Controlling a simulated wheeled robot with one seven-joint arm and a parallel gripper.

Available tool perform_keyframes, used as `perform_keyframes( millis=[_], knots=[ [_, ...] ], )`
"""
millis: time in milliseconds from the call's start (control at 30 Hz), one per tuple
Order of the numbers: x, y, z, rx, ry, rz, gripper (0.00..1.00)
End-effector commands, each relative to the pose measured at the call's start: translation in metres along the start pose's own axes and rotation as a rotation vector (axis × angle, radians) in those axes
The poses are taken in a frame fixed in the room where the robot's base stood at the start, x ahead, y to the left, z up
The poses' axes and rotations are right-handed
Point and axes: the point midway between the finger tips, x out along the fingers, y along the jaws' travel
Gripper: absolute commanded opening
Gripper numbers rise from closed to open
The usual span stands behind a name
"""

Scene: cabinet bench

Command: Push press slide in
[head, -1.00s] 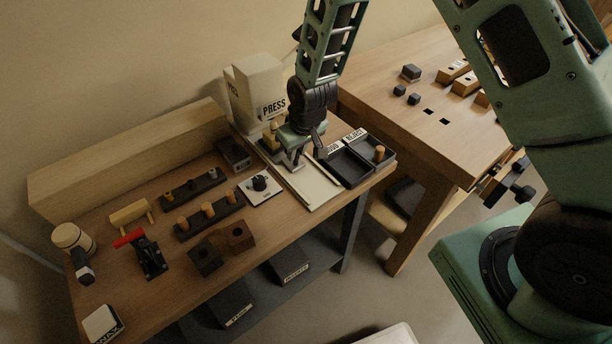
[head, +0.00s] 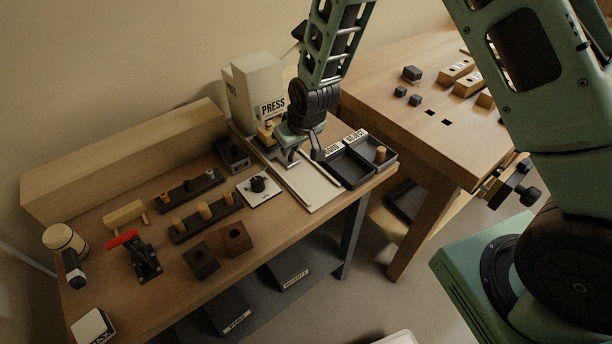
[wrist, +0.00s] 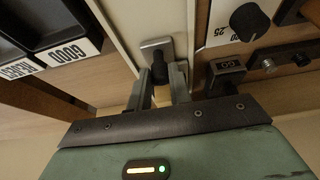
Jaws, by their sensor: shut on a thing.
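The press (head: 255,92) is a cream block labelled PRESS at the back of the bench. Its slide track (head: 318,186) is a pale flat strip with raised rails, running from the press toward the bench's front edge. In the wrist view, the press slide is a silver plate (wrist: 152,45) with a dark upright knob between my fingertips. My gripper (head: 292,160) is low over the track, close in front of the press. In the wrist view, my gripper (wrist: 163,80) is shut on that knob. The arm partly hides the slide in the head view.
Two dark trays (head: 345,172) with GOOD and REJECT labels stand right of the track. A dial plate (head: 258,188) and a GO box (head: 234,154) stand to its left. Peg racks (head: 205,219), dark blocks (head: 201,262) and a red-handled clamp (head: 143,256) are farther left.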

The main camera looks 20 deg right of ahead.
Motion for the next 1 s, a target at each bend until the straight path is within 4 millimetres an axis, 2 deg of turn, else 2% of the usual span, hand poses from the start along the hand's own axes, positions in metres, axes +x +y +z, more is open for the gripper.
perform_keyframes(
  millis=[33,133,167,200,233,567,1000],
  knots=[
    [-0.001,0.001,-0.007,0.0,0.02,0.001,0.07],
    [-0.001,0.001,-0.008,0.0,0.022,0.001,0.07],
    [-0.001,0.001,-0.009,0.0,0.022,0.001,0.23],
    [-0.001,0.001,-0.009,0.0,0.022,0.001,0.34],
    [-0.001,0.001,-0.008,0.0,0.021,0.001,0.4],
    [-0.004,0.0,-0.005,0.0,0.012,0.001,0.4],
    [-0.038,0.0,-0.005,0.001,0.01,0.0,0.4]
  ],
)
